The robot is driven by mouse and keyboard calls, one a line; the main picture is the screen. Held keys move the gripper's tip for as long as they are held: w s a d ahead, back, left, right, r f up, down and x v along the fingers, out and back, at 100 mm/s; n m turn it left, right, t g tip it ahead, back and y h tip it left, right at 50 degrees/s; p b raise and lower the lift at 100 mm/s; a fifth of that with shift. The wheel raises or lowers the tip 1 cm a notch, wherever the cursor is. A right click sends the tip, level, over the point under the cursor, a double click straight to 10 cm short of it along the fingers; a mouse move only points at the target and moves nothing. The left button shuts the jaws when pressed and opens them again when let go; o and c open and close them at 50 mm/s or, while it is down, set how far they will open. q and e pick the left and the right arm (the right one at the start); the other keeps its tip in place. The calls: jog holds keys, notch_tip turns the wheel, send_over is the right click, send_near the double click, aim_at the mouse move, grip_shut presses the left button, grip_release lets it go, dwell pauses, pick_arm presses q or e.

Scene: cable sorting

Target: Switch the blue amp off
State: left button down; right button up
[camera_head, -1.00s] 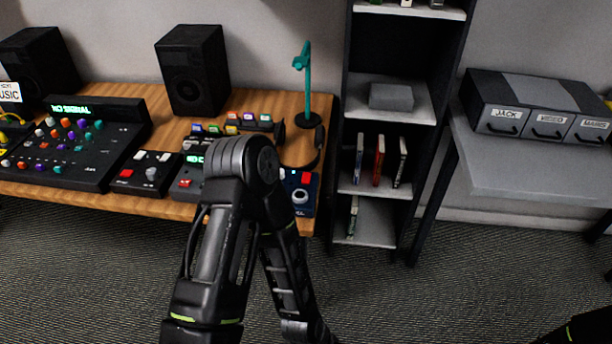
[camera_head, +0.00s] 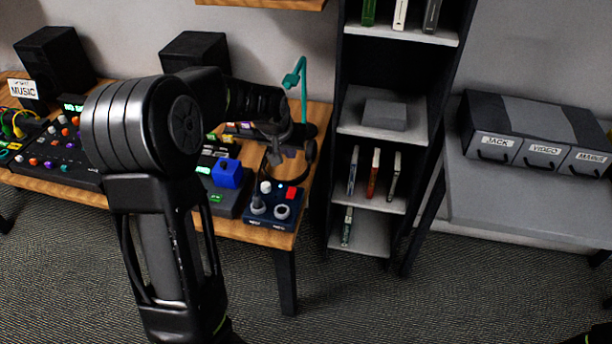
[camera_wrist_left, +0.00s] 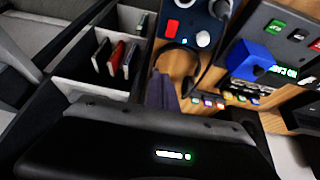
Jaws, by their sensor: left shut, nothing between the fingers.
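The blue amp (camera_head: 272,218) sits at the right front corner of the wooden desk, with a red switch (camera_head: 291,193), a white knob (camera_head: 266,187) and grey knobs on top. The amp also shows at the top of the left wrist view (camera_wrist_left: 190,22), with its red switch (camera_wrist_left: 172,27). I cannot tell the switch's position. My left gripper (camera_head: 290,150) is shut and empty, above the desk just behind the amp and apart from it. Its dark fingers (camera_wrist_left: 163,92) show in the left wrist view. My right gripper is out of view.
A dark unit with a blue block (camera_head: 228,173) stands left of the amp. Black headphones (camera_wrist_left: 176,58) lie by the desk's right edge. A teal lamp (camera_head: 301,85) stands behind my left gripper. A shelf (camera_head: 388,112) stands right of the desk. A mixer is at the left.

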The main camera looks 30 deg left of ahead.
aim_at(290, 189)
pick_arm(q)
jog(key=s+g, duration=0.1)
jog(key=s+f, duration=0.1)
jog(key=shift+s+a+g, duration=0.15)
jog(key=shift+s+g, duration=0.15)
jog(key=shift+g, duration=0.1)
jog(key=shift+f, duration=0.1)
jog(key=x, duration=0.4)
jog(key=p+x, duration=0.1)
jog(key=x, duration=0.4)
jog(key=p+x, duration=0.1)
jog(key=x, duration=0.3)
jog(key=shift+s+f, duration=0.2)
jog(key=shift+f, duration=0.2)
